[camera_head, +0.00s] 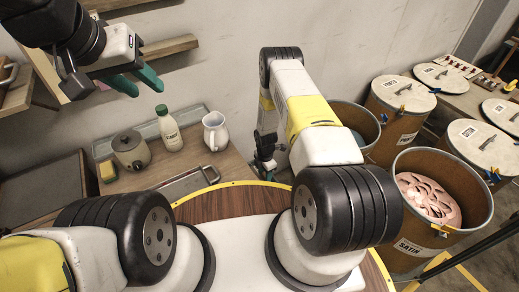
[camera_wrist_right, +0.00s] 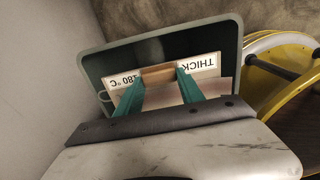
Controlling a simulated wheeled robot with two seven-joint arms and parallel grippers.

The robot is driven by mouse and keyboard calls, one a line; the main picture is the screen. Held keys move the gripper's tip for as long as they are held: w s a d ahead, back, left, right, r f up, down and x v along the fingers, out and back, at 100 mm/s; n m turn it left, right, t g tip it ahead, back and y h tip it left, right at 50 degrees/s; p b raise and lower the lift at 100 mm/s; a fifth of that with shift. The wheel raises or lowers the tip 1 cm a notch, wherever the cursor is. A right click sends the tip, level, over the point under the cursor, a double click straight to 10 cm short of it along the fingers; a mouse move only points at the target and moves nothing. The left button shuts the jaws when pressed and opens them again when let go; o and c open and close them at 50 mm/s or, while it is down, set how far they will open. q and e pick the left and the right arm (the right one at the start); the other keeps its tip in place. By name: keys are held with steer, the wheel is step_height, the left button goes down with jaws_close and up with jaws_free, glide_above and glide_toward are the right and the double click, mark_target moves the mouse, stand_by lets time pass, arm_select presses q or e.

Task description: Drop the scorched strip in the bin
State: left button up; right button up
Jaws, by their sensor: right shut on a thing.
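In the right wrist view, my right gripper (camera_wrist_right: 160,82) is shut on the scorched strip (camera_wrist_right: 204,64), a pale strip with a brown patch between the fingers and upside-down lettering "THICK" and "180 °C". The strip is over the opening of a dark grey-green bin (camera_wrist_right: 90,58); how far above its floor I cannot tell. In the head view my right gripper (camera_head: 265,163) hangs low beside the counter's right end; the strip and bin cannot be made out there. My left gripper (camera_head: 136,80) is open and empty at the upper left, its green fingers apart.
A counter (camera_head: 225,168) holds a dark teapot (camera_head: 130,150), a bottle (camera_head: 168,128), a white jug (camera_head: 215,131) and a yellow sponge (camera_head: 106,171). Several drums stand right, one open with pink material (camera_head: 428,197). Yellow-rimmed round objects (camera_wrist_right: 270,75) lie right of the bin.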

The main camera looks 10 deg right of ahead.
steer(key=o, duration=1.5)
